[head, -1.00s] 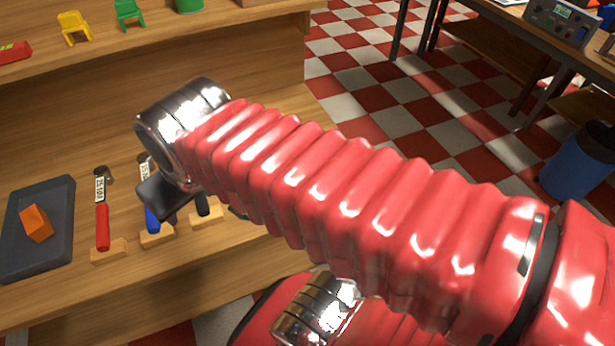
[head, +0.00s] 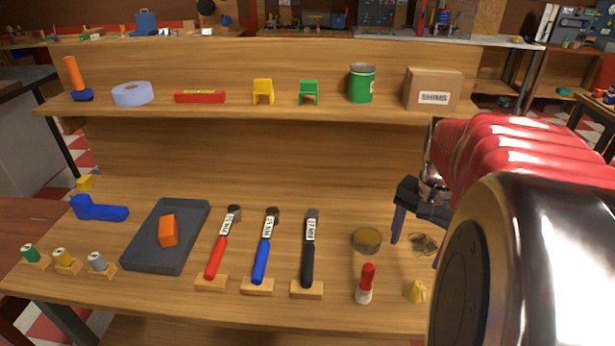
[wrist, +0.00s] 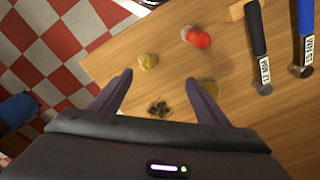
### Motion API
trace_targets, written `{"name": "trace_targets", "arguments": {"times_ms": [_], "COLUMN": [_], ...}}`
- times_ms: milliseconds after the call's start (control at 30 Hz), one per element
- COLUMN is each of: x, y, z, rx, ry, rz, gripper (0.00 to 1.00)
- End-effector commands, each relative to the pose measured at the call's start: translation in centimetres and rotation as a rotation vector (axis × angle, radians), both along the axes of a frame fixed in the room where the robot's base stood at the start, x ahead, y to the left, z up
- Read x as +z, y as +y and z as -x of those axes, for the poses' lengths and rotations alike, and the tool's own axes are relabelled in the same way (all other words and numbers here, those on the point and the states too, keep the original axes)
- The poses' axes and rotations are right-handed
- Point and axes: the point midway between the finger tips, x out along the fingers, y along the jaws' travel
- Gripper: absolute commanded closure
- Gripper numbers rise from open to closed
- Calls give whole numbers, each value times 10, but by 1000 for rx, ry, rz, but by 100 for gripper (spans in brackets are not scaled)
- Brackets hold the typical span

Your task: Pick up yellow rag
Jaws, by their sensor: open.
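The yellow rag (head: 415,291) is a small crumpled lump on the wooden bench near its front edge, at the right. It also shows in the wrist view (wrist: 148,61), just beyond my fingertips and a little left of the middle between them. My gripper (head: 417,252) is open and empty, with its dark fingers pointing down above the bench, behind the rag in the head view. Both fingers (wrist: 159,78) are spread in the wrist view, and the rag is not between them. My arm covers the bench's right end in the head view.
A dark pile of small pieces (head: 424,243) lies under my gripper. A round tin (head: 367,240) and a red-and-white bottle (head: 366,283) stand left of the rag. Torque wrenches (head: 265,250) rest farther left. A shelf (head: 330,108) runs behind.

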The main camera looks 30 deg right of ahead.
Motion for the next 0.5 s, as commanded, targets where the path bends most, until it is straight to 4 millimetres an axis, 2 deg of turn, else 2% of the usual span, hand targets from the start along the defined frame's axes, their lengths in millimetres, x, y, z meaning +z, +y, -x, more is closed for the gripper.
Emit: {"name": "trace_targets", "arguments": {"times_ms": [33,100,200,500], "x": [-4,-8,-11,-11], "y": [-12,-22,-30,-32], "z": [6,12,17,18], "rx": [-47,-90,-127,-135], "ry": [12,24,31,32], "rz": [-14,-27,-36,-38], "gripper": [31,31,31,31]}}
